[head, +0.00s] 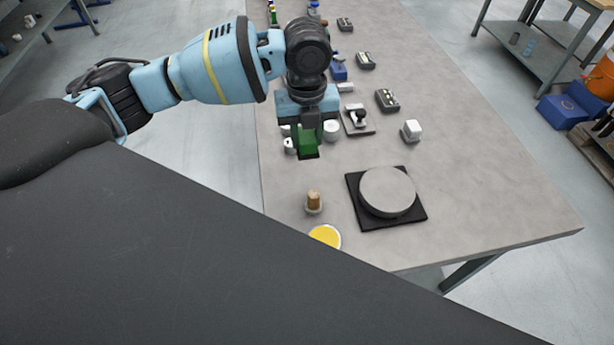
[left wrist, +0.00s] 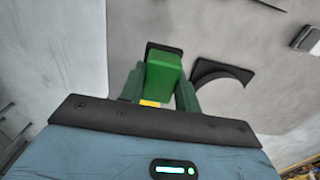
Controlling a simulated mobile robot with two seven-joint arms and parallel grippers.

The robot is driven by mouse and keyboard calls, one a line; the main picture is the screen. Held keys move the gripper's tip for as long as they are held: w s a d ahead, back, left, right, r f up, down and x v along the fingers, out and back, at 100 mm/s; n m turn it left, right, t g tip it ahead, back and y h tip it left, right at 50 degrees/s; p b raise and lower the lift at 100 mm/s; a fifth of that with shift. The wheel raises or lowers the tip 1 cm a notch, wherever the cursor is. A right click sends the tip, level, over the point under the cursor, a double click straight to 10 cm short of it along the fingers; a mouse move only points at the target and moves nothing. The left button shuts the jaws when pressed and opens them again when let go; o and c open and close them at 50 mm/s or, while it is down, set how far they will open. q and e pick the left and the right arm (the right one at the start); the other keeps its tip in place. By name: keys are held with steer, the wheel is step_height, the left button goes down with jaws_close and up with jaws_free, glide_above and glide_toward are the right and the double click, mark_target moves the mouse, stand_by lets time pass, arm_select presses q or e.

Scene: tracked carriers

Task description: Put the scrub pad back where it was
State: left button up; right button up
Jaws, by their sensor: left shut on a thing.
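The scrub pad (head: 308,142) appears to be the green block with a dark lower face held in my left gripper (head: 307,130). The gripper points down over the left part of the table. In the left wrist view the green block (left wrist: 164,75) sits between the two fingers, with its dark end pointing away from the gripper. The pad seems to be held above the table, but I cannot tell by how much. The tabletop directly beneath it is hidden. My right gripper is not in view.
A grey round disc (head: 387,191) lies on a black square mat (head: 414,216). A brown-topped peg (head: 314,200) and a yellow disc (head: 325,236) are near the front edge. The right front tabletop is clear.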

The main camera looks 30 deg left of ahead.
arm_select(q)
steer(key=shift+f, duration=5)
steer(key=shift+f, duration=0.2)
steer(key=o, duration=0.9)
steer(key=shift+o, duration=0.2)
step_height(320, 180, up, 12)
steer(key=shift+r, duration=0.25)
